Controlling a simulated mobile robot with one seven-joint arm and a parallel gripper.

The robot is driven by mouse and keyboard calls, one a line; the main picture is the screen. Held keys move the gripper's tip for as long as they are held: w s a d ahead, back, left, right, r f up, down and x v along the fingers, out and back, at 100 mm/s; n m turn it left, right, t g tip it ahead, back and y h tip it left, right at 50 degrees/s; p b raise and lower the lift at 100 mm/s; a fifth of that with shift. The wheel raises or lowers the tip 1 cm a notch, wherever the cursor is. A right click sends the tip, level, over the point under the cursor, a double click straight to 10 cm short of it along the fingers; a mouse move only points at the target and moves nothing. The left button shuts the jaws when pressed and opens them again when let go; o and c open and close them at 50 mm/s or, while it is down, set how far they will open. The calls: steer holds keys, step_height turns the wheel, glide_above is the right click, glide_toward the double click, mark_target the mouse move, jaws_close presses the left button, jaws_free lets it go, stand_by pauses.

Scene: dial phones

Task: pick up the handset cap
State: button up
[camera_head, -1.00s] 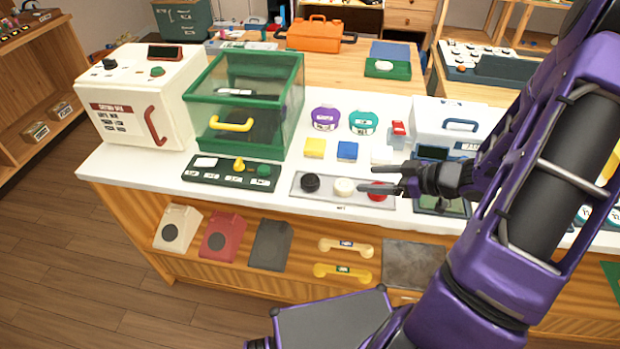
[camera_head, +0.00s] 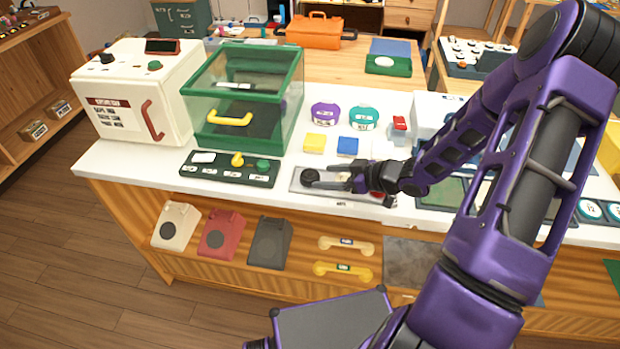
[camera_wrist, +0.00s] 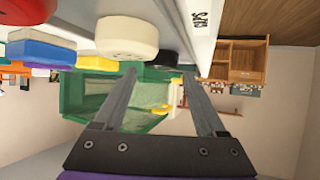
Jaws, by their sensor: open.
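Round caps sit on a grey tray (camera_head: 340,201), whose printed label reads "CAPS" in the wrist view. The black cap (camera_head: 310,176) is at the left end. The red cap (camera_head: 376,197) shows only partly behind my gripper. The cream cap is hidden by my gripper in the head view; the wrist view shows it large (camera_wrist: 127,37), with the black cap (camera_wrist: 166,56) behind it. My gripper (camera_head: 328,179) is low over the tray, pointing left, its fingers apart. The wrist view shows nothing held between the fingers (camera_wrist: 150,72). I cannot tell if they touch a cap.
Yellow (camera_head: 320,143) and blue (camera_head: 347,147) blocks stand behind the tray. A green-framed glass case (camera_head: 245,95) and a dark control panel (camera_head: 230,169) lie to the left. Handsets (camera_head: 343,271) and phone bodies rest on the shelf below the counter edge.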

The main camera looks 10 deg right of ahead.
mark_target(315, 176)
steer(key=x, duration=0.4)
steer(key=shift+a+f+b, duration=0.15)
steer(key=shift+b, duration=0.15)
steer(key=c, duration=1)
